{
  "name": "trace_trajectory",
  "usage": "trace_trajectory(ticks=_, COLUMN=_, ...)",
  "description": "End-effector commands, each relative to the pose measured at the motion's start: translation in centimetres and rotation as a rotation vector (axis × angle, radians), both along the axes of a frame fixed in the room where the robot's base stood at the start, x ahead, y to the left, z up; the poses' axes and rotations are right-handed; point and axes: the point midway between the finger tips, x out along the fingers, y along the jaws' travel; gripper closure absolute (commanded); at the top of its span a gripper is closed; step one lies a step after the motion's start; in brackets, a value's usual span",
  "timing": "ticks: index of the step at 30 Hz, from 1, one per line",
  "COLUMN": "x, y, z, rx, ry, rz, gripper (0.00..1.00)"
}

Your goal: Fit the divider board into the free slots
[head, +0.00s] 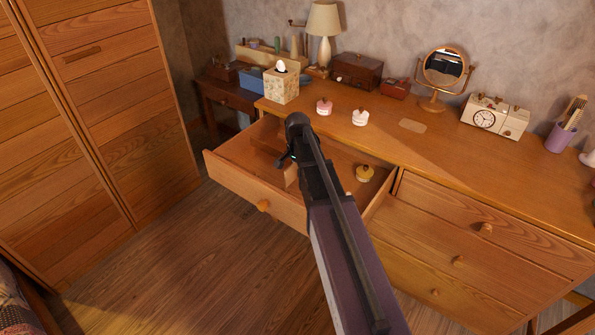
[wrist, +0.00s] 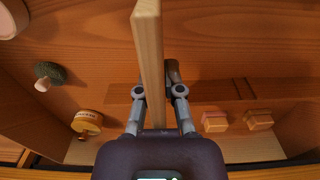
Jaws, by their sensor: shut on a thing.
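The divider board (wrist: 149,50) is a pale flat wooden board, seen nearly edge-on in the wrist view. My gripper (wrist: 160,92) is shut on it, with one finger on each side. In the head view my gripper (head: 288,160) is over the open drawer (head: 233,178), and part of the board (head: 291,177) shows below it. In the wrist view a long wooden strip (wrist: 209,90) with dark slot-like marks (wrist: 240,88) at right runs across the drawer behind the board. The board's lower edge and its contact with any slot cannot be made out.
On the dresser top (head: 440,150) stand two small jars (head: 324,106) (head: 360,117) and a tissue box (head: 281,83), near the drawer.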

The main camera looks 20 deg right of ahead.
Motion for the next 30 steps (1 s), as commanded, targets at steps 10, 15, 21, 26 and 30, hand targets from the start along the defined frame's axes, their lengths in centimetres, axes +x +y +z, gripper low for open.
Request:
trace_trajectory(ticks=10, x=0.0, y=0.0, z=-0.6, rx=0.000, ry=0.000, rz=0.000, gripper=1.00)
trace_trajectory(ticks=15, x=0.0, y=0.0, z=-0.8, rx=0.000, ry=0.000, rz=0.000, gripper=1.00)
trace_trajectory(ticks=21, x=0.0, y=0.0, z=-1.1, rx=0.000, ry=0.000, rz=0.000, gripper=1.00)
trace_trajectory(ticks=26, x=0.0, y=0.0, z=-1.3, rx=0.000, ry=0.000, rz=0.000, gripper=1.00)
trace_trajectory(ticks=30, x=0.0, y=0.0, z=-1.5, rx=0.000, ry=0.000, rz=0.000, gripper=1.00)
